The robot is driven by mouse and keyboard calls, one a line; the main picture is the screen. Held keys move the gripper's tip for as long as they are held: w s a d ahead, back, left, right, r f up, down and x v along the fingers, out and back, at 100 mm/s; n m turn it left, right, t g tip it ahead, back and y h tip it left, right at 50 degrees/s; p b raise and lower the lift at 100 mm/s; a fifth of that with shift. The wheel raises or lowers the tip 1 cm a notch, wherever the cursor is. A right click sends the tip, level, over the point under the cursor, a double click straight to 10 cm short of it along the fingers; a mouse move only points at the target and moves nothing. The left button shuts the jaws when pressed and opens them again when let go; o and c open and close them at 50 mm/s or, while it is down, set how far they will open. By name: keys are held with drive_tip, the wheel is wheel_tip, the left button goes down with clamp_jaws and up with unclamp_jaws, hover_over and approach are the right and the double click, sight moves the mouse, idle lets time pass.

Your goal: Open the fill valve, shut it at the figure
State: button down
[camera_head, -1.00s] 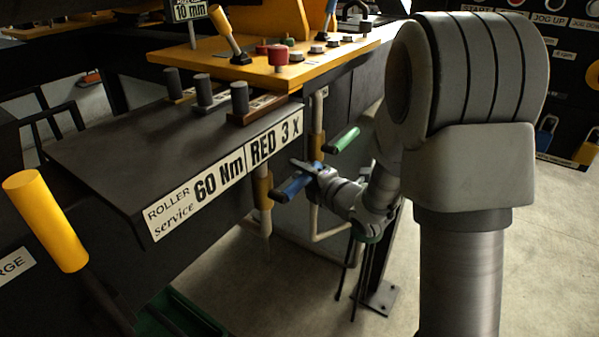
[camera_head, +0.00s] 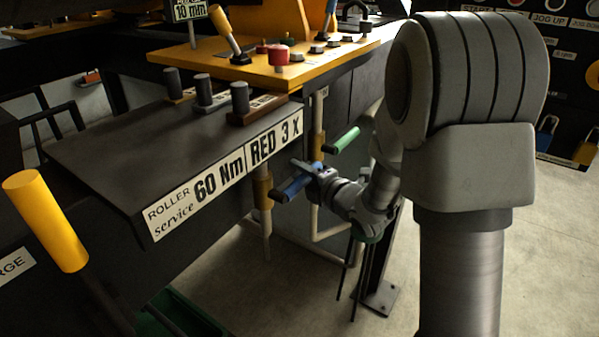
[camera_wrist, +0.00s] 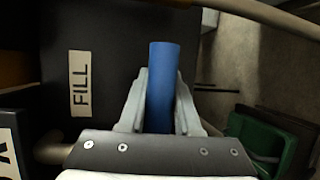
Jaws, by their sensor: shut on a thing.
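The fill valve's blue lever handle (camera_head: 291,187) sticks out from a pipe with a brass body (camera_head: 262,187) below the sloping shelf. In the wrist view the blue handle (camera_wrist: 163,88) stands between both fingers, next to a label reading FILL (camera_wrist: 80,84). My gripper (camera_head: 308,172) is shut on the blue handle; it also shows in the wrist view (camera_wrist: 160,100). A green handle (camera_head: 346,139) is on another pipe just behind. No gauge or figure that I can read as a fill level shows.
The sloping dark shelf (camera_head: 110,160) bears signs "60 Nm" and "RED 3 X" (camera_head: 274,143). A yellow lever (camera_head: 46,221) stands at the left. An orange panel (camera_head: 245,70) with knobs is above. A green bin (camera_wrist: 262,140) is low down. Open floor lies at right.

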sight(299, 184)
idle(0.4)
wheel_tip(299, 184, down, 6)
drive_tip(key=s+a+m+g+y+p, duration=0.1)
drive_tip(key=s+m+g, duration=0.1)
drive_tip(key=m, duration=0.3)
drive_tip(key=shift+a+f+m+g, duration=0.25)
drive_tip(key=shift+a+m+g, duration=0.15)
drive_tip(key=shift+g, duration=0.5)
drive_tip(key=shift+s, duration=0.15)
drive_tip(key=c, duration=0.6)
unclamp_jaws()
